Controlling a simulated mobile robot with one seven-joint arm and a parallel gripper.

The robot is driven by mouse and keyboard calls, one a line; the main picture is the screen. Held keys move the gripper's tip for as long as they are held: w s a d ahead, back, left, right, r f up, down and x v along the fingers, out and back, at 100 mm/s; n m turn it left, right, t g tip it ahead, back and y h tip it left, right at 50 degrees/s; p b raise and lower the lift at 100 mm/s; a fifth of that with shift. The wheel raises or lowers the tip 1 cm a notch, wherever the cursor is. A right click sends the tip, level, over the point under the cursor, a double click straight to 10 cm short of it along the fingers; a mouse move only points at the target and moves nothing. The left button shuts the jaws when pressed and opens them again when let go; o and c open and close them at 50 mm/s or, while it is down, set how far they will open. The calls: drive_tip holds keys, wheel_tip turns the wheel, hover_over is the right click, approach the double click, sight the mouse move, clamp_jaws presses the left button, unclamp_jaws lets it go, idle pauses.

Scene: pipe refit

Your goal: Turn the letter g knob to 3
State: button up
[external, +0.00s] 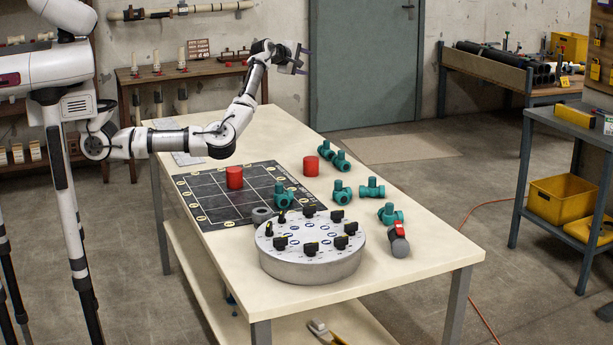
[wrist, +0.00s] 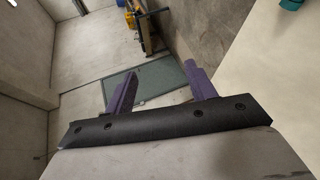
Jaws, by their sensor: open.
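A round grey panel (external: 310,264) with several black knobs stands on the near part of the table. The knobs, such as the front one (external: 311,248), sit in a ring on its top. Their letters and scale numbers are too small to read, so I cannot tell which is the g knob or where it points. My gripper (external: 305,60) is open and empty, raised high above the table's far end, well away from the panel. In the wrist view its two purple fingers (wrist: 160,90) are spread apart, with nothing between them.
A black grid mat (external: 208,205) with a red cylinder (external: 235,177) lies left of centre on the table (external: 430,258). A second red cylinder (external: 310,166), several teal pipe fittings (external: 372,188) and a red-handled valve (external: 399,240) stand to the right. The near right corner is clear.

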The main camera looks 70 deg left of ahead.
drive_tip(key=w+d+f+m+g+h, duration=0.1)
drive_tip(key=d+f+g+h, duration=0.15)
drive_tip(key=d, duration=0.75)
drive_tip(key=d+f+m+g+h, duration=0.1)
drive_tip(key=d+f+h, duration=0.15)
drive_tip(key=d, duration=0.85)
drive_tip(key=m+g+h+p, duration=0.1)
drive_tip(key=m+g+p, duration=0.15)
drive_tip(key=g, duration=0.65)
hover_over(310, 206)
wheel_tip(310, 206, down, 6)
drive_tip(key=shift+m, duration=0.35)
wheel_tip(310, 206, down, 14)
drive_tip(key=shift+d+r+p, duration=0.15)
drive_tip(key=shift+p, duration=0.4)
drive_tip(key=shift+c, duration=0.3)
drive_tip(key=c, duration=0.9)
